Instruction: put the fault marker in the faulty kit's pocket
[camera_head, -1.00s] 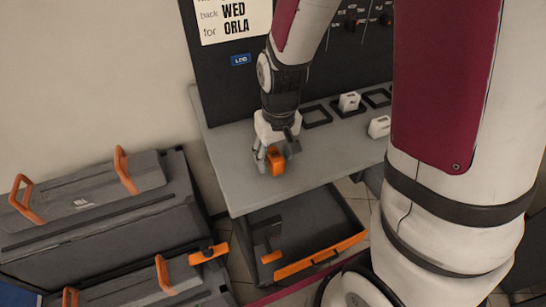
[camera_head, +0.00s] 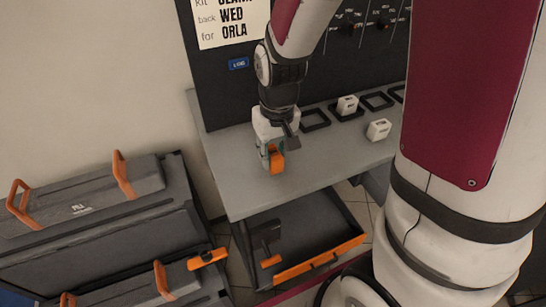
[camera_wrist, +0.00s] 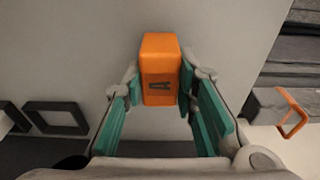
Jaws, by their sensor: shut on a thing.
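The fault marker is an orange block (camera_wrist: 161,70) with a dark printed mark on its face. In the wrist view it sits between the teal pads of my gripper (camera_wrist: 160,88), which is shut on it. In the head view the orange block (camera_head: 278,161) shows at my gripper (camera_head: 271,158), over the left part of the grey bench top. I cannot tell whether it touches the bench. Grey cases (camera_head: 75,203) with orange handles stand at lower left. I cannot make out which kit is faulty, or its pocket.
An open drawer (camera_head: 318,235) with an orange front edge is below the bench (camera_head: 240,200); dark items lie inside. White blocks (camera_head: 379,130) and dark square frames (camera_head: 315,119) are at the back of the bench. A dark panel with a written sign (camera_head: 232,22) rises behind.

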